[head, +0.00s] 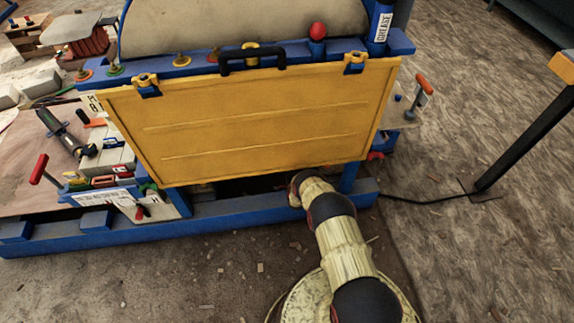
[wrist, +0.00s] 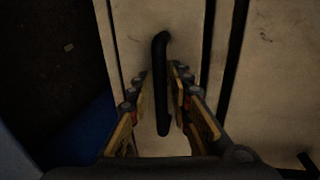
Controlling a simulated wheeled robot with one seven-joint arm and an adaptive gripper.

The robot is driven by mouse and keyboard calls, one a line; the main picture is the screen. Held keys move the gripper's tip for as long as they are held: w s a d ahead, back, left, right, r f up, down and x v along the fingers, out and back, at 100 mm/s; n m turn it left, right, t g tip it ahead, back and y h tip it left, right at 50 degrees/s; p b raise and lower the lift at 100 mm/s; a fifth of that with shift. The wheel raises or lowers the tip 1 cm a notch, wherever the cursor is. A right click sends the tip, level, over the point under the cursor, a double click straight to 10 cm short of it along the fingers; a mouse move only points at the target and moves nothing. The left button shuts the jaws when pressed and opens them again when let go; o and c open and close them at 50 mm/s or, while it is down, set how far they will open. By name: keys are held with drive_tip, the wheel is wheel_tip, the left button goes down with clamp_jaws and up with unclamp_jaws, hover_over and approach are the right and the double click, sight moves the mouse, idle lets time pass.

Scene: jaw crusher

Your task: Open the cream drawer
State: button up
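The cream drawer (wrist: 133,40) shows in the wrist view as a narrow pale front with a black bar handle (wrist: 161,52) on it. My gripper (wrist: 159,74) is open, with one finger on each side of the handle. Narrow gaps seem to show between the fingers and the bar, so it is not clearly gripped. In the head view my arm reaches under the yellow panel. My gripper and the drawer are hidden there. The drawer front looks flush with its surroundings, but its depth is hard to judge.
The yellow panel (head: 250,115) hangs over my forearm on the blue machine frame (head: 240,211). A dark gap borders the drawer in the wrist view, with another cream panel (wrist: 265,75) at right. A red-handled clamp (head: 39,169) and tools stand left.

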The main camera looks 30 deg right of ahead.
clamp_jaws()
idle(0.6)
